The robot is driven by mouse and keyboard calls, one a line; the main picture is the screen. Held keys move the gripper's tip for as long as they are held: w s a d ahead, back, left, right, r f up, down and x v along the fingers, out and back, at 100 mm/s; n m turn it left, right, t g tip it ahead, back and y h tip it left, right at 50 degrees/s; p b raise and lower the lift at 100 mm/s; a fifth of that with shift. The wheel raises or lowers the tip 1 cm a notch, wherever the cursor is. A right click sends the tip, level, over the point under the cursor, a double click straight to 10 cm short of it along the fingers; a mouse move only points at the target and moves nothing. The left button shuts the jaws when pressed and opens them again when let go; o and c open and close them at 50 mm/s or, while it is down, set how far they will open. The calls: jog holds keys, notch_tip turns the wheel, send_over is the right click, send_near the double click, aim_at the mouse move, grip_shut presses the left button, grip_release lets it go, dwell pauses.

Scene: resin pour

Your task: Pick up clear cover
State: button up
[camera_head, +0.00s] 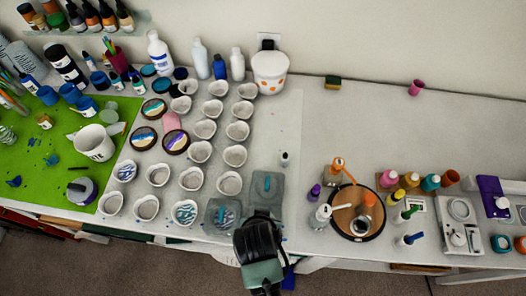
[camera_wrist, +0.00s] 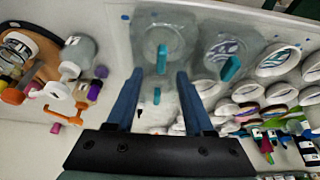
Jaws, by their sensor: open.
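A clear cover (camera_head: 276,198) with a teal handle lies on the table in front of my gripper, with no bowl seen under it. It also shows in the wrist view (camera_wrist: 150,36), just beyond my fingertips. A second clear cover (camera_head: 213,222) with a teal handle sits over a bowl with a blue swirl pattern, to the left in the head view; in the wrist view it is on the right (camera_wrist: 212,38). My gripper (camera_wrist: 158,73) is open and empty, its two blue fingers apart on either side of the first cover's handle line. In the head view its fingertips are hard to make out.
Rows of white bowls (camera_head: 229,183) stand left of the covers. A round wooden board (camera_head: 343,222) with pump bottles lies to the right. A small bottle (camera_head: 285,159) stands behind the first cover. The table behind it is mostly clear.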

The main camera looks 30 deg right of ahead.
jog(key=shift+p+x, duration=0.35)
jog(key=shift+x, duration=1.65)
jog(key=shift+s+a, duration=0.1)
jog(key=shift+a, duration=0.1)
grip_shut()
